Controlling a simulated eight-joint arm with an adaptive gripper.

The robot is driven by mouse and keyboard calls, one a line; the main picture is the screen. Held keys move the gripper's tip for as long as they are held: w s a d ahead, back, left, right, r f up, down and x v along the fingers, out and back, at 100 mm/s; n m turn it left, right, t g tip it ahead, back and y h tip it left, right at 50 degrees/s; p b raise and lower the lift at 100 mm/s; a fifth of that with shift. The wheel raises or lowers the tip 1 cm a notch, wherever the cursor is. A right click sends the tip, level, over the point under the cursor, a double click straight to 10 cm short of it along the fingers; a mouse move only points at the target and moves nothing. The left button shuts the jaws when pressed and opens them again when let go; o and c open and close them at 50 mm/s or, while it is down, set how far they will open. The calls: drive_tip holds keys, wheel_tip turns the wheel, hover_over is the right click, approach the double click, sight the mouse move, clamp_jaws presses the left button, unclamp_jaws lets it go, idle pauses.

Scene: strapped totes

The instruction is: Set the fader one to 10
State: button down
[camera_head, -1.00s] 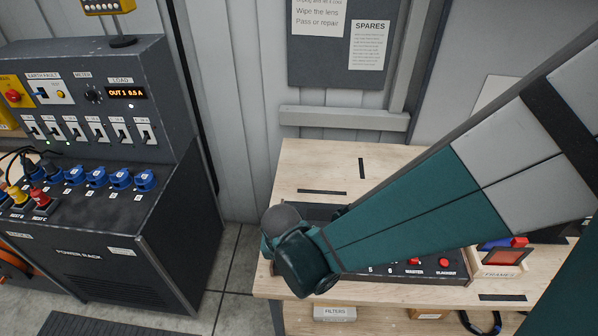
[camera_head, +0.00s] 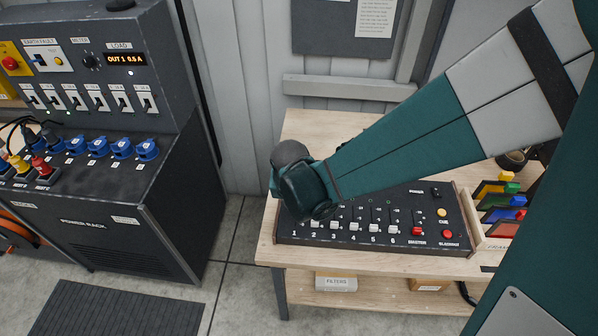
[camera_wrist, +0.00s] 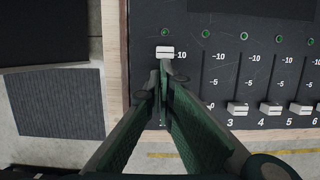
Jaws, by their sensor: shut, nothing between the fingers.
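The fader one cap (camera_wrist: 165,51) is white and sits at the top of its slot, level with the 10 mark in the wrist view. My gripper (camera_wrist: 167,66) is shut and empty, its fingertips just below the cap at its lower edge; I cannot tell whether they touch. The dark fader console (camera_head: 345,240) lies on the wooden bench. In the head view, my gripper (camera_head: 308,205) is over the console's left end, and my arm hides the fader one cap. In the wrist view, the fader three cap (camera_wrist: 237,108) is at 0, and the fader two cap is hidden by my finger.
Faders four (camera_wrist: 270,108) and five (camera_wrist: 302,107) also sit low, near 0. A red master fader (camera_head: 417,231) and a blackout button (camera_head: 448,234) are to the right. A wooden rack of coloured frames (camera_head: 480,236) stands beside the console. The power rack (camera_head: 110,235) is left.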

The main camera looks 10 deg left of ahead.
sight(294, 222)
drive_tip(key=shift+s, duration=1.8)
drive_tip(key=shift+s+r, duration=0.2)
drive_tip(key=shift+s, duration=0.1)
drive_tip(key=v, duration=0.9)
drive_tip(key=shift+r+p, duration=0.3)
